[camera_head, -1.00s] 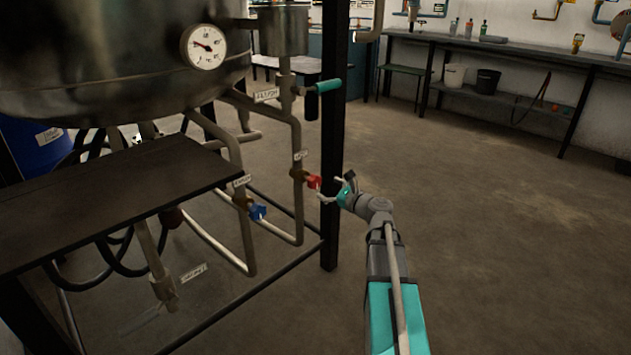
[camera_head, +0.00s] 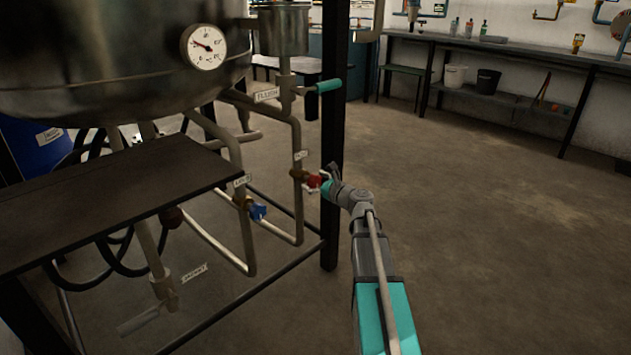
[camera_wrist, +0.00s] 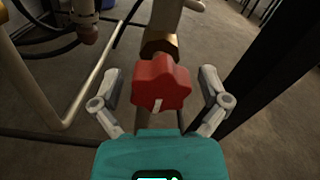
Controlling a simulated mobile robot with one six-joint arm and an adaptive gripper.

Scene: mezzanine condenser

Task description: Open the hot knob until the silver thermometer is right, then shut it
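The red knob (camera_head: 314,181) sits on a brass valve on a vertical pipe, below the steel vessel. In the wrist view the red knob (camera_wrist: 160,84) is star-shaped with a white mark, and it lies between the two fingers of my gripper (camera_wrist: 163,92). The fingers are apart, with a gap on each side of the knob. In the head view my gripper (camera_head: 322,184) is at the knob. The round white dial thermometer (camera_head: 203,46) with a silver rim is on the vessel. Its needle points to the upper left; the numbers are too small to read.
A blue knob (camera_head: 257,212) is on the pipe to the left and lower. A teal-handled valve (camera_head: 328,86) labelled flush is above. A black post (camera_head: 331,150) stands just behind my gripper. A dark shelf (camera_head: 110,195) is at left. The floor at right is clear.

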